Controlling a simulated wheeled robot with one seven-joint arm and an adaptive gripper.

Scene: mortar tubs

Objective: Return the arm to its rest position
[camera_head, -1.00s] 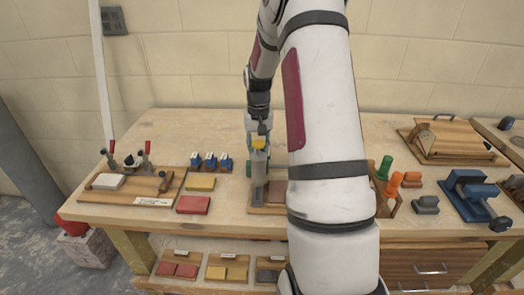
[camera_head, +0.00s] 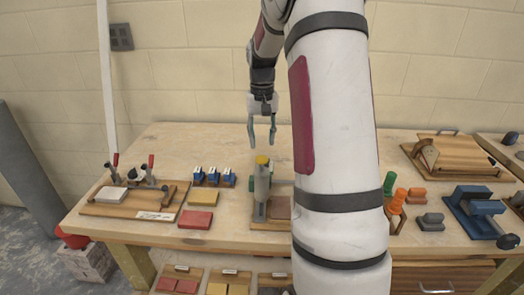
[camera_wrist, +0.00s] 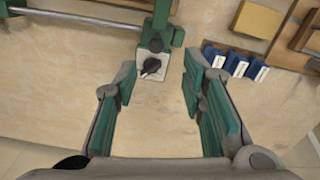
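My gripper (camera_head: 262,131) hangs above the back of the workbench, fingers pointing down. Its two green-padded fingers are apart with nothing between them, as the wrist view (camera_wrist: 160,108) also shows. Below it stands a grey upright tool with a yellow top (camera_head: 262,162) on a wooden base; the fingertips are above it and apart from it. In the wrist view a green fixture with a dark knob (camera_wrist: 152,66) lies beyond the fingertips. My arm hides the middle-right part of the bench.
The wooden workbench (camera_head: 165,143) carries a clamp board (camera_head: 135,197), blue blocks (camera_head: 212,176), a yellow block (camera_head: 202,197) and a red block (camera_head: 196,219) on the left. Orange and green handles (camera_head: 397,198) and a blue tool (camera_head: 475,207) stand on the right. The bench's back left is clear.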

